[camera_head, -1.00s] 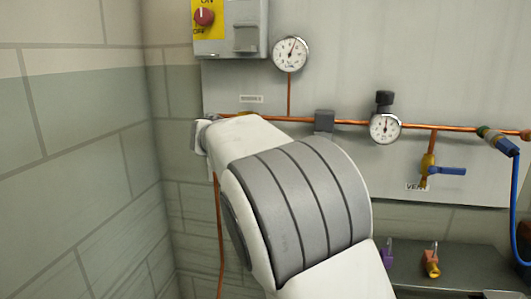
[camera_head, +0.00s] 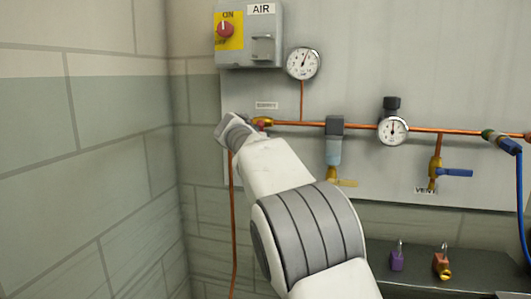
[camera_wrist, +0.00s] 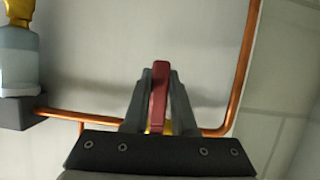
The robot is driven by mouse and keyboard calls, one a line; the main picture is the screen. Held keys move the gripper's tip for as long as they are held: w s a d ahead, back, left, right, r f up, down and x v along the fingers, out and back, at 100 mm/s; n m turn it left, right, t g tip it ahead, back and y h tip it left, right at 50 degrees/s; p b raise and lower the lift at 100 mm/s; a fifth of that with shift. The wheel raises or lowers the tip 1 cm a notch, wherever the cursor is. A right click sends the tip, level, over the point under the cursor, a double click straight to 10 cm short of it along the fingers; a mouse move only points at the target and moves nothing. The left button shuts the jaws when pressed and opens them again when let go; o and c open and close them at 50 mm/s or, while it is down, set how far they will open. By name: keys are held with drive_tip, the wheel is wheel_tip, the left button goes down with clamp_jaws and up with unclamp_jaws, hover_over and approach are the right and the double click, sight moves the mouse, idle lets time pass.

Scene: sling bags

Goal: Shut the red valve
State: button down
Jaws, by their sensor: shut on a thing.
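The red valve's handle (camera_wrist: 158,95) shows in the wrist view between the fingers of my gripper (camera_wrist: 161,73). My gripper is shut on this handle. The handle points up the picture, crosswise to the copper pipe, with a little brass body (camera_wrist: 170,131) visible at its base. In the head view, my gripper (camera_head: 236,130) is at the left end of the pipe, against the valve's brass body (camera_head: 263,122). Only a speck of red shows there; my wrist and arm hide most of the handle and the fingers.
The copper pipe (camera_head: 355,126) runs right along the grey panel. A filter bowl (camera_head: 334,153), a gauge (camera_head: 393,130) and a blue-handled vent valve (camera_head: 455,172) are on it. An AIR switch box (camera_head: 248,38) is above. Padlocks (camera_head: 397,258) stand on a lower shelf.

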drive_tip(key=shift+a, duration=0.25)
drive_tip(key=shift+m, duration=0.3)
drive_tip(key=c, duration=0.7)
unclamp_jaws()
drive_tip(key=b+v, duration=0.1)
drive_tip(key=v, duration=1.6)
drive_tip(key=shift+s+d+r, duration=0.1)
drive_tip(key=shift+s+r, duration=0.05)
drive_tip(key=shift+r, duration=0.05)
